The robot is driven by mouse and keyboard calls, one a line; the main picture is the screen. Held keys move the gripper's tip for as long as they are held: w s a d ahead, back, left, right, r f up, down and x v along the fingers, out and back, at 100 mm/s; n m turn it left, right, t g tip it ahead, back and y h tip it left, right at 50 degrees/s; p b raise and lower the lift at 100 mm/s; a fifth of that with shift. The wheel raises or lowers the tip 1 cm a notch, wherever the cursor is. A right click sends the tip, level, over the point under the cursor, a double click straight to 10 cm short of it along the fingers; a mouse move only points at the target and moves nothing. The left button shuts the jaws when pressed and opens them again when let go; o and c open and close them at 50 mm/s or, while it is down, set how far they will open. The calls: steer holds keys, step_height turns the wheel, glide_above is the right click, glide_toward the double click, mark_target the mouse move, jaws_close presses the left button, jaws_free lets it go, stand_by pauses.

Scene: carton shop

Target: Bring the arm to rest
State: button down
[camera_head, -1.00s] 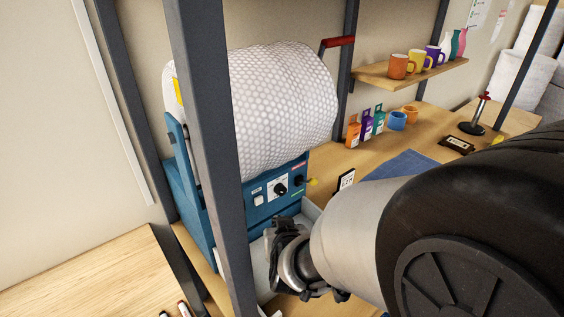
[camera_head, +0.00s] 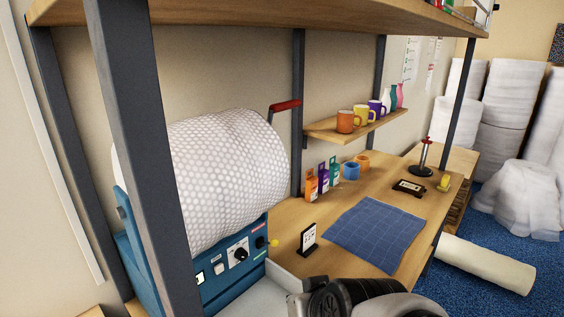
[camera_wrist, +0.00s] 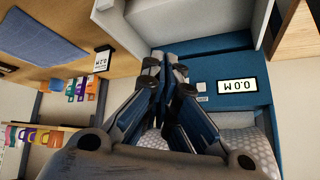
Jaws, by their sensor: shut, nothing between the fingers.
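My gripper (camera_wrist: 165,68) shows in the wrist view with its two fingers together and nothing between them. It is in front of the blue machine (camera_wrist: 205,75), whose display reads 0.0 M upside down; I cannot tell the exact gap. In the head view, part of my arm shows at the bottom edge, in front of the bench, and the fingertips cannot be made out. The blue machine (camera_head: 215,275) carries a large roll of bubble wrap (camera_head: 225,175) at the left.
The wooden bench (camera_head: 285,215) holds a blue gridded mat (camera_head: 375,235), a small black sign (camera_head: 308,240), coloured tags and cups. A shelf (camera_head: 325,130) holds mugs and vases. Dark uprights (camera_head: 150,150) stand close at left. White rolls (camera_head: 495,110) stand at right.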

steer(key=s+d+r+m+g+h, duration=0.2)
steer(key=s+d, duration=0.9)
steer(key=s, duration=0.3)
steer(key=shift+s+d+g+h, duration=0.25)
steer(key=shift+s+g+h, duration=0.05)
steer(key=shift+s+h, duration=0.1)
steer(key=shift+w+r, duration=0.1)
stand_by(0.4)
